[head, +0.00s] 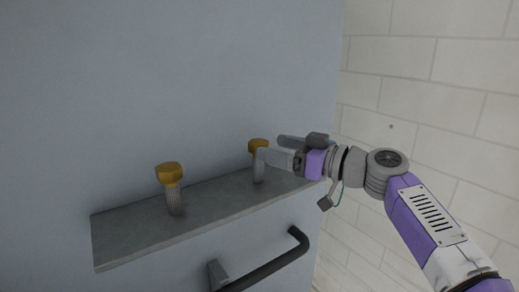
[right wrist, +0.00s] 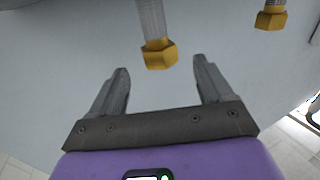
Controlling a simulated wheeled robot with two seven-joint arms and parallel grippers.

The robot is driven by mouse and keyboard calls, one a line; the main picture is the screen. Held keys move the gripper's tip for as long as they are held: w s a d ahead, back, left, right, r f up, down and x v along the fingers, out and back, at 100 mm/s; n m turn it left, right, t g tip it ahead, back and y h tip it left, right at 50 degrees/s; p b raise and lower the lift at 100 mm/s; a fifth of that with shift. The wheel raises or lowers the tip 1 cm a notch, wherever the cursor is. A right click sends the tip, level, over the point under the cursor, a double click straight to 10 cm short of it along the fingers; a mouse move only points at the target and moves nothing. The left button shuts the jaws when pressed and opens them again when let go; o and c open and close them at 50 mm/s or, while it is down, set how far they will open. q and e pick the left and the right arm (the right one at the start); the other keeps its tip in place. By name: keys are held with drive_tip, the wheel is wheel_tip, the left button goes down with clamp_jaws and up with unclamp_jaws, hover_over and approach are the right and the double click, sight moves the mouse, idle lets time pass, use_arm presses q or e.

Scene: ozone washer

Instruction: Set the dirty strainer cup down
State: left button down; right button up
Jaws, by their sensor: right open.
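Two strainer cups, each a grey mesh cylinder with a brass hex head, stand upright on a grey shelf (head: 215,212). One strainer cup (head: 170,185) is at the left; the other strainer cup (head: 258,173) is toward the right end. I cannot tell which is dirty. My right gripper (head: 269,145) is open at the right cup's head, one finger passing in front of it. In the right wrist view the picture is upside down: this cup's head (right wrist: 160,55) lies between and slightly beyond the open fingertips (right wrist: 159,68), apart from both. My left gripper is not in view.
A dark bar handle (head: 265,272) sticks out below the shelf. The shelf is fixed to a large grey-blue panel (head: 200,80). A white brick wall (head: 430,90) is at the right. The shelf between the two cups is clear.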

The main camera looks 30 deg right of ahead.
drive_tip(key=v, duration=0.5)
drive_tip(key=shift+s+d+b, duration=0.1)
drive_tip(key=shift+s+b, duration=0.1)
drive_tip(key=shift+b, duration=0.2)
